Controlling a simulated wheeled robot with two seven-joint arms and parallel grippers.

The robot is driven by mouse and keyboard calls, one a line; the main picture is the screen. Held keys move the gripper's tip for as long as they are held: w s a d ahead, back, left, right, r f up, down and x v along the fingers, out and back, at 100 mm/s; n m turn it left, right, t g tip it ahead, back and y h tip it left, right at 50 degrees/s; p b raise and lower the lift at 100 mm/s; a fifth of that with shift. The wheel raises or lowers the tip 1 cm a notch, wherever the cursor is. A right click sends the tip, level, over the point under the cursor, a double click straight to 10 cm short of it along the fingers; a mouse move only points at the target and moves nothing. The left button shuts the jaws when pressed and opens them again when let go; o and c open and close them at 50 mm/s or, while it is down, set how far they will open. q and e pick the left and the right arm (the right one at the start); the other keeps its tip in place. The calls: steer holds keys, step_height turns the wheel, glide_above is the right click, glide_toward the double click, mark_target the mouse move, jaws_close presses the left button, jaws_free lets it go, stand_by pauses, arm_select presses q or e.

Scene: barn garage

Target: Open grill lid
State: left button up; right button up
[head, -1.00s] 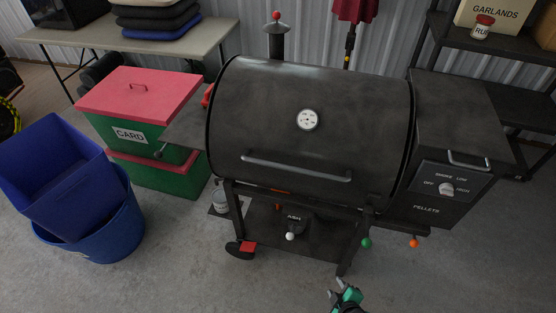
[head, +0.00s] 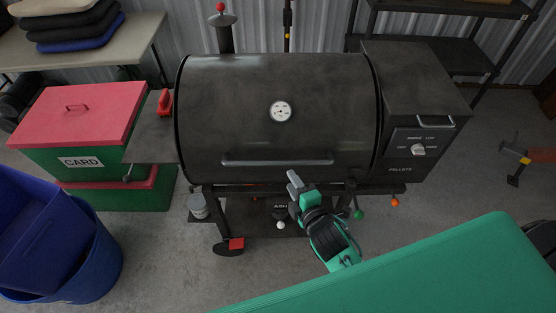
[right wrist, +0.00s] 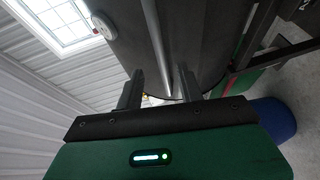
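The black grill (head: 230,90) stands in the middle of the head view with its rounded lid (head: 320,85) down. A round white gauge (head: 281,111) sits on the lid. The lid handle (head: 250,162) is a grey bar along the lid's lower front. My right gripper (head: 294,180) is just below and in front of the handle's right part. In the right wrist view, my right gripper (right wrist: 160,82) is open, with the handle (right wrist: 154,35) lined up between its spread fingers. I cannot tell if they touch it. My left gripper is not in view.
A pellet hopper (head: 415,100) adjoins the grill's right side. A side shelf (head: 150,140) with a red item sticks out at left. Red-lidded green boxes (head: 80,110) and blue bins (head: 50,235) stand farther left. A table (head: 140,35) and shelving (head: 480,60) are behind.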

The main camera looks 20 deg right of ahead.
mark_target(279, 161)
steer(key=p+x, duration=0.2)
steer(key=x, duration=0.7)
steer(key=shift+w, duration=0.35)
jaws_close()
